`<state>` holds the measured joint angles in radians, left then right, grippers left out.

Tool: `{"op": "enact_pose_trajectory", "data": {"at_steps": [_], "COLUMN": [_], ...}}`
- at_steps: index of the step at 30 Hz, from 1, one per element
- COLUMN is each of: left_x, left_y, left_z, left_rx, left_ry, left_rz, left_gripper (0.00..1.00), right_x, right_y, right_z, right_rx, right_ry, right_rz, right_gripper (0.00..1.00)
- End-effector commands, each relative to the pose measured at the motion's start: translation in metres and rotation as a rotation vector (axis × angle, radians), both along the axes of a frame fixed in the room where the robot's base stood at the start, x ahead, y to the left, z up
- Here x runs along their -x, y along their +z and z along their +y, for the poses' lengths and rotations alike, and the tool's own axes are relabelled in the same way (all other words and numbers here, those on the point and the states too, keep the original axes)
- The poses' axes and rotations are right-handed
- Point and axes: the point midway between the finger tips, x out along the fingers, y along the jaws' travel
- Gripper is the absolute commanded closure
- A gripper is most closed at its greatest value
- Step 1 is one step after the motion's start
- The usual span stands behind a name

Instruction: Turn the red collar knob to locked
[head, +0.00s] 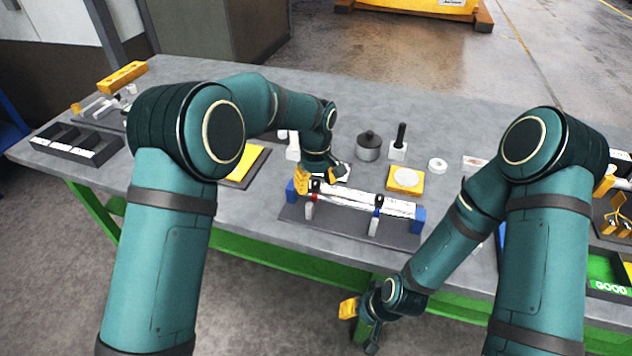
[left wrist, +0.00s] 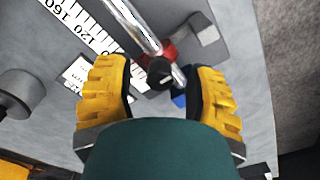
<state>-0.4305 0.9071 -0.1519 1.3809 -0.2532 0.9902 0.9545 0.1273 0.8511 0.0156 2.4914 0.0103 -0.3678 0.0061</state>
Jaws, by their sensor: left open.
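The red collar (left wrist: 170,52) sits around a shiny rod (left wrist: 135,22) in the left wrist view. A black knob (left wrist: 159,70) with a small white mark is on this collar. My left gripper (head: 318,178) is open over the left end of the rod fixture in the head view. In the left wrist view its yellow fingers (left wrist: 160,78) stand on either side of the knob, with gaps visible. In the head view the red collar (head: 315,190) is partly hidden by the gripper. My right gripper (head: 360,325) hangs low in front of the table, its fingers apart.
A blue collar (head: 377,208) is farther right on the fixture, whose base plate (head: 340,226) lies near the table's front edge. Behind stand a dark-lidded pot (head: 368,148), a black-handled block (head: 399,145) and a yellow tray (head: 406,180). A black compartment tray (head: 75,145) is at left.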

Motion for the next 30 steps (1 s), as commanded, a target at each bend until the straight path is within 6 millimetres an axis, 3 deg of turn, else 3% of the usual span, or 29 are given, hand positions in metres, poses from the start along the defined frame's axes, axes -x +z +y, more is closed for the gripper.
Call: {"op": "enact_pose_trajectory", "data": {"at_steps": [4,6,9,20,30], "left_x": [0.0000,0.0000,0.0000,0.0000,-0.0001], "left_y": [0.0002,0.0002,0.0003,0.0008,0.0016], "left_z": [0.0000,0.0000,-0.0001,-0.0001,-0.0004], "left_rx": [0.000,0.000,0.000,0.000,0.001], "left_ry": [0.000,0.000,0.000,-0.030,-0.236], "left_rz": [0.000,0.000,0.000,0.000,0.000], "left_gripper": [0.47,0.71,1.00,1.00,1.00], "right_x": [0.0000,0.0000,-0.0001,-0.0004,-0.0028], "right_y": [0.0001,0.0001,0.0001,0.0013,0.0088], "right_z": [0.0000,0.0000,-0.0001,-0.0001,-0.0005], "right_rx": [0.000,0.000,0.000,0.000,0.002], "right_ry": [0.000,0.000,0.000,-0.001,-0.005], "right_rz": [0.000,0.000,0.000,-0.001,-0.007], "right_gripper": [0.53,0.53,0.53,0.53,0.53]}}
